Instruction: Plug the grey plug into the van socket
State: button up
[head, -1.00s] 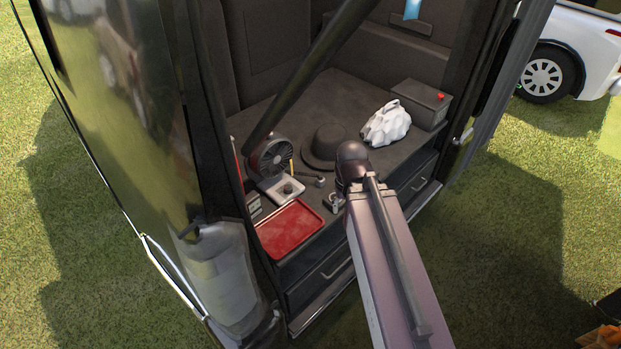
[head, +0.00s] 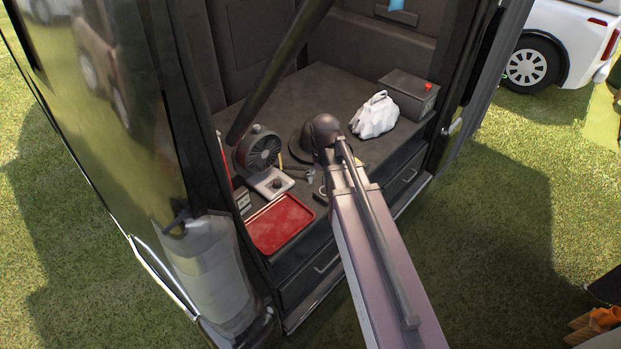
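A small grey-ended piece (head: 310,177) with a dark, stem-like part lies on the van's dark deck, just left of my arm. It may be the grey plug, but it is too small to be sure. A small pale panel with dark marks (head: 243,200) sits at the deck's left edge and may be the van socket. My arm reaches in from the lower right. Its dark rounded joint is above the deck, in front of the hat. My gripper is mostly hidden behind the arm; a small metallic bit (head: 322,190) beside the arm may be part of it. Its fingers cannot be made out.
A black fan (head: 257,150) stands left, behind a pale base with a dark knob (head: 272,183). A red tray (head: 281,223) lies at the front. A dark hat (head: 303,145), white bag (head: 375,116) and grey box (head: 408,92) stand further right. A dark diagonal bar crosses the opening.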

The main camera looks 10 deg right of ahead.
jog(key=w+f+m+b, duration=0.1)
jog(key=w+f+b, duration=0.1)
jog(key=w, duration=0.7)
jog(key=w+f+m+b, duration=0.1)
jog(key=w+f+b, duration=0.1)
jog(key=w, duration=0.8)
jog(key=shift+w+f+m, duration=0.3)
jog(key=shift+f, duration=0.05)
jog(key=shift+f, duration=0.1)
notch_tip(320, 180, down, 8)
jog(key=b, duration=0.8)
jog(key=shift+f, duration=0.2)
jog(key=shift+f+b, duration=0.15)
jog(key=shift+b, duration=0.2)
jog(key=shift+w+f+b, duration=0.15)
jog(key=shift+f+b, duration=2.3)
jog(key=shift+b, duration=0.05)
jog(key=c, duration=1.2)
